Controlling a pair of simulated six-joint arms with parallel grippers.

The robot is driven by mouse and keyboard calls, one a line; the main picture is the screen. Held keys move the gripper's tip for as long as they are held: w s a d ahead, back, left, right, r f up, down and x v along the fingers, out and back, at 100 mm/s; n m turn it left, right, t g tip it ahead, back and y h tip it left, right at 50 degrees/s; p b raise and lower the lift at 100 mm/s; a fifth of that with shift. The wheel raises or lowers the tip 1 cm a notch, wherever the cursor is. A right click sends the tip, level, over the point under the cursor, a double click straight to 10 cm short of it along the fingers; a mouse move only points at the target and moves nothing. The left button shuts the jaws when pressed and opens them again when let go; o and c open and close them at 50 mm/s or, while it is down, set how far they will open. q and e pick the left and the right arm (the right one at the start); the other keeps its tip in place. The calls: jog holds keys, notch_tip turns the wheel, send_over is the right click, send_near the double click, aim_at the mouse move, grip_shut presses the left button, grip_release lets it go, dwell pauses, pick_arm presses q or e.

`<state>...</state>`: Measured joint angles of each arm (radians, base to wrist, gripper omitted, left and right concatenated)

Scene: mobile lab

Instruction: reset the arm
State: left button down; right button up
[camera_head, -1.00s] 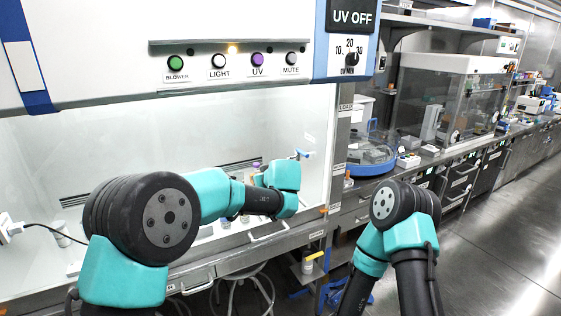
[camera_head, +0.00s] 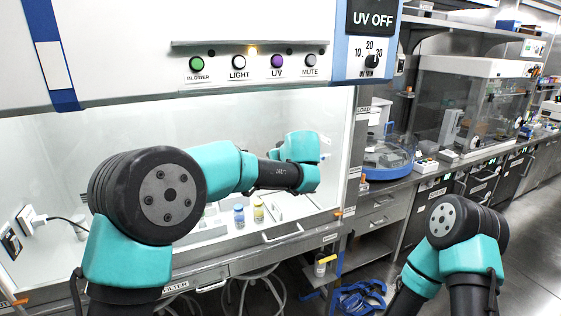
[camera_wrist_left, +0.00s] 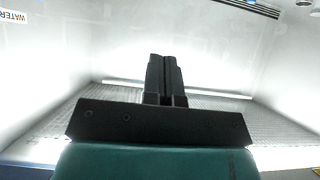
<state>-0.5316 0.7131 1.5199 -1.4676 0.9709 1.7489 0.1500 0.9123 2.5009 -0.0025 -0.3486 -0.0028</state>
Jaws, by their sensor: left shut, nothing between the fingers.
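My left arm (camera_head: 215,170) reaches from the left into the open front of the white cabinet, and its gripper is hidden behind the wrist in the head view. In the left wrist view my left gripper (camera_wrist_left: 165,75) has its two dark fingers together with nothing between them. It points at the cabinet's bright interior and touches nothing that I can see. My right arm (camera_head: 455,235) is folded at the lower right, outside the cabinet. Its gripper is not in view.
A blue-capped vial (camera_head: 239,217) and a yellow vial (camera_head: 259,212) stand on the cabinet floor below my left wrist. The panel (camera_head: 250,65) has several buttons and a UV OFF display (camera_head: 374,18). A blue round centrifuge (camera_head: 388,158) stands on the bench to the right.

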pick_arm(q)
jog(key=s+a+f+m+g+h, duration=0.2)
jog(key=s+a+f+g, duration=0.15)
jog(key=f, duration=0.85)
jog(key=s+a+f+m+g+h, duration=0.1)
jog(key=s+a+f+g+h, duration=0.3)
jog(key=f, duration=0.8)
jog(key=s+a+f+m+g, duration=0.1)
jog(key=s+a+f+m, duration=0.3)
jog(key=f, duration=0.8)
jog(key=s+a+f+n, duration=0.1)
jog(key=s+a+f, duration=0.2)
jog(key=s, duration=0.6)
jog(key=s+a+f+n+h, duration=0.1)
jog(key=s+a+f, duration=0.3)
jog(key=s+f, duration=0.3)
jog(key=s+a+f+n+h, duration=0.1)
jog(key=s+f, duration=0.4)
jog(key=s, duration=0.8)
jog(key=shift+a+n+g, duration=0.45)
jog(key=shift+a+n, duration=0.05)
jog(key=shift+a, duration=0.65)
